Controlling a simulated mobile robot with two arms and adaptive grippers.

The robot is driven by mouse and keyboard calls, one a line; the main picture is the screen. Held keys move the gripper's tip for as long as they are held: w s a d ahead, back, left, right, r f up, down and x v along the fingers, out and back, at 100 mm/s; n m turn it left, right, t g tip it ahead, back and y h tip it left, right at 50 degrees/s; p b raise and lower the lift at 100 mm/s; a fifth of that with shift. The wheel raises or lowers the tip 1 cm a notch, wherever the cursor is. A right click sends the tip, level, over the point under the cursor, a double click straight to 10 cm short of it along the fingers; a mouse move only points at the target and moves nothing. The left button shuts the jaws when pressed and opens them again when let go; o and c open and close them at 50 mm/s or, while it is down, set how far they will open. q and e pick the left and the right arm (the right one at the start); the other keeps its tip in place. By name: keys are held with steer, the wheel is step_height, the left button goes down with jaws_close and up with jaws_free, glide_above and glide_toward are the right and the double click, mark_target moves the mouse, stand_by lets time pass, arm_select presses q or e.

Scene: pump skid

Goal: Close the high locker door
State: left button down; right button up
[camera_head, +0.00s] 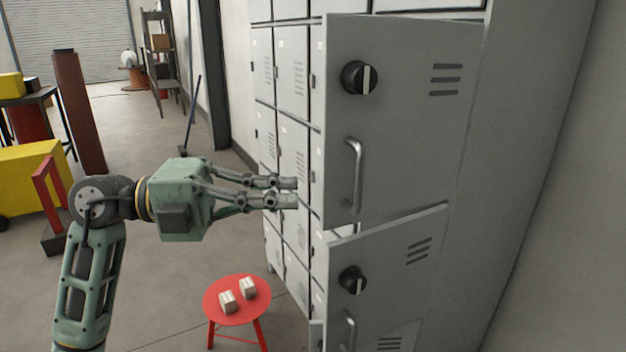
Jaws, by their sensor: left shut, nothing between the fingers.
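The high locker door (408,130) is grey, with a black round knob, a vertical bar handle (353,176) and vent slots. It stands open, swung out from the grey locker bank (291,70), and shows its face to me. A second, lower door (395,275) of the same kind also stands open below it. My left gripper (297,192) is shut and empty. In the picture its fingertips are just left of the high door's free edge, at about the handle's height. They appear apart from the door, though depth is hard to judge. My right gripper is out of view.
A red round stool (228,311) with two small pale boxes (237,289) stands on the floor below my gripper. A yellow cabinet (30,178) and a red-brown post (79,112) are at the left. The floor between is mostly clear.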

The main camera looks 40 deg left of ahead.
arm_select(q)
steer(key=w+p, duration=0.1)
steer(key=w, duration=0.1)
steer(key=w+d+p, duration=0.1)
steer(key=w+p, duration=0.1)
steer(key=w, duration=0.1)
steer(key=shift+w+d+r, duration=0.15)
steer(key=shift+w+d, duration=0.15)
